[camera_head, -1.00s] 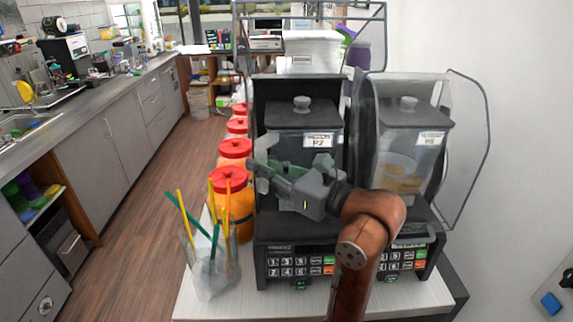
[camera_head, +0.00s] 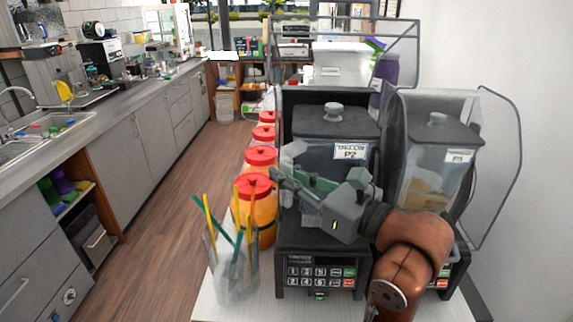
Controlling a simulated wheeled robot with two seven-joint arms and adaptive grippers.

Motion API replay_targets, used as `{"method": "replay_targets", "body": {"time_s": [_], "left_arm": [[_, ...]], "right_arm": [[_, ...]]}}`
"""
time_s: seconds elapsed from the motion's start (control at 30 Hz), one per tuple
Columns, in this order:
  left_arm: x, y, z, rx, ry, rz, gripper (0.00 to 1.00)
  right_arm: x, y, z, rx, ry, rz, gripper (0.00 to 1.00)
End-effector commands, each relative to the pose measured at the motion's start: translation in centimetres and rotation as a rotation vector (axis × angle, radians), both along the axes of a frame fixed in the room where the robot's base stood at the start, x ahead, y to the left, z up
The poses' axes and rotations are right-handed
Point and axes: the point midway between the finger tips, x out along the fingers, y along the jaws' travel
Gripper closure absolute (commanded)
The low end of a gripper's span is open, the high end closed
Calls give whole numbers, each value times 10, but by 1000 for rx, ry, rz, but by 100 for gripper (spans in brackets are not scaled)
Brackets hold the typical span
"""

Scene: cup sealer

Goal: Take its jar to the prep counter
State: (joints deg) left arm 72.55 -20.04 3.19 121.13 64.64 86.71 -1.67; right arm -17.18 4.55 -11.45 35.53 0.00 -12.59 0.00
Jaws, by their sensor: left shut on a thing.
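Two blenders stand side by side on a white worktop (camera_head: 215,300). The left blender (camera_head: 295,262) holds a clear jar with a dark lid (camera_head: 335,122) and a P2 label. The right blender holds another clear jar (camera_head: 425,185) with a dark lid and label. The gripper covers the jar's lower part, so I cannot tell whether the jar is seated or slightly raised. My right gripper is out of view.
A glass of coloured straws (camera_head: 235,275) and a row of red-lidded orange jars (camera_head: 256,215) stand close left of the blenders. Raised clear covers surround both blenders. A long grey counter (camera_head: 100,118) with a sink runs along the left, across open wooden floor (camera_head: 170,210).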

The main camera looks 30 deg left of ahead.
Motion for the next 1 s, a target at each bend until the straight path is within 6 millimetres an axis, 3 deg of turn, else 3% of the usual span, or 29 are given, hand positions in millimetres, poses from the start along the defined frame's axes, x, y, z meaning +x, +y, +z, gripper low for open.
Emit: {"method": "replay_targets", "body": {"time_s": [0.3, 0.5, 0.7, 1.0], "left_arm": [[-68, -41, 2, 4, -8, -1, 100], [-94, -57, 2, 3, -7, -1, 100], [-106, -65, 3, 2, -5, -1, 100], [-109, -66, 16, 2, -5, 0, 100]], "right_arm": [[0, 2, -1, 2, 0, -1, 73], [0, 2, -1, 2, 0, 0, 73], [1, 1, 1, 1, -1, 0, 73], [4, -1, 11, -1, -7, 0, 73]]}}
